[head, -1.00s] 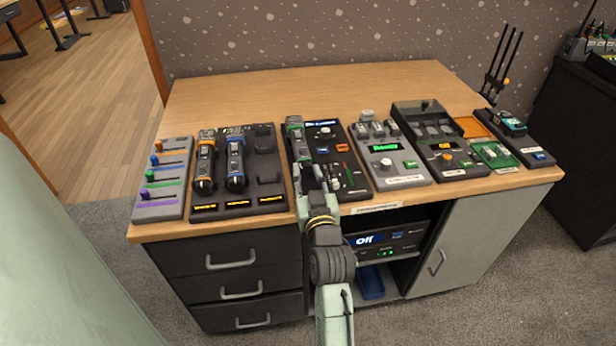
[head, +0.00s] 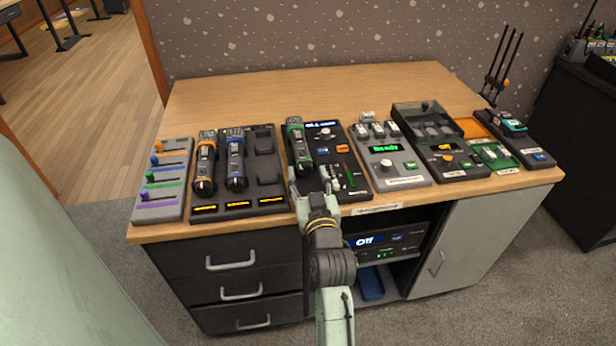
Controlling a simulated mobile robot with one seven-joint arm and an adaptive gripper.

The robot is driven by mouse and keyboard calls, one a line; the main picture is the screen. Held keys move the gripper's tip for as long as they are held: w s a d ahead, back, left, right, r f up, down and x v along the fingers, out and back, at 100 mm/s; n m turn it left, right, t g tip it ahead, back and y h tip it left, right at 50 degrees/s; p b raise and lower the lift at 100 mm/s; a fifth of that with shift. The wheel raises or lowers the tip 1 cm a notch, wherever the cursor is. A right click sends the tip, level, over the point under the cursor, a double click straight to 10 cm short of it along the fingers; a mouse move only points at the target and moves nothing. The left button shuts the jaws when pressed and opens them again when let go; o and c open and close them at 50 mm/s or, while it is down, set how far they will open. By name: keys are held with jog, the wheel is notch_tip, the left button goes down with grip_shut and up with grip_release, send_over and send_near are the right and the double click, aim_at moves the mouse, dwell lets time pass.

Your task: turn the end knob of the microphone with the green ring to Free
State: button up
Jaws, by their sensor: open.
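The microphone with the green ring (head: 297,142) lies on the left side of a black panel (head: 341,150) in the middle of the table. Its end knob (head: 304,169) is at its near end, facing me. My gripper (head: 309,184) is open and empty at the table's front edge, just in front of the knob and apart from it as far as I can see. The knob's setting is too small to read. The panel also carries a round white knob, a blue display and small coloured controls; my gripper hides part of its near edge.
Left of the panel, a dock (head: 238,201) holds orange-ringed and blue-ringed microphones, beside a coloured slider board (head: 161,208). To the right stand a grey box (head: 404,181) with a green display and other devices. The back of the wooden table (head: 300,89) is clear.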

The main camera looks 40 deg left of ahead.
jog(key=v, duration=0.7)
jog(key=shift+s, duration=0.1)
